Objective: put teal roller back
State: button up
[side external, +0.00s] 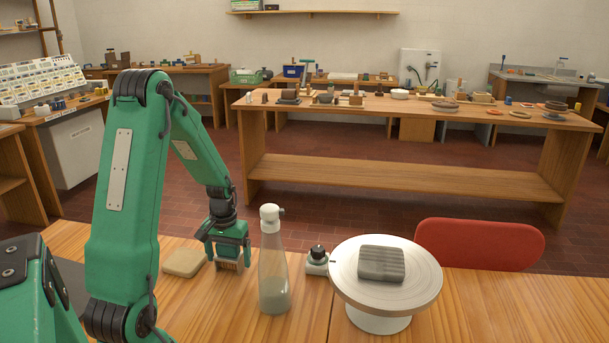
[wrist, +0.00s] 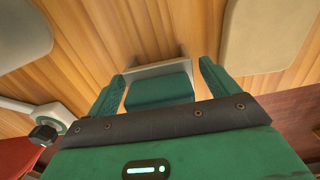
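My gripper (side external: 229,252) points down low over the wooden worktop in the side external view, between a beige slab and a glass bottle. In the wrist view the two green fingers of my gripper (wrist: 165,88) stand apart. A teal-green blocky form (wrist: 159,91) lies between them, with a grey angled piece (wrist: 152,69) just beyond it. I cannot tell whether this form is the teal roller or part of my gripper, nor whether the fingers touch it.
The beige slab (side external: 184,262) lies left of my gripper. The glass bottle (side external: 273,270) stands close on its right. Farther right are a small white device with a black knob (side external: 317,262) and a white turntable (side external: 350,292) bearing a grey block (side external: 381,264). A red chair (side external: 478,243) is behind.

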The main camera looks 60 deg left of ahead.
jog(key=shift+d+r, duration=0.1)
jog(key=shift+r, duration=3.85)
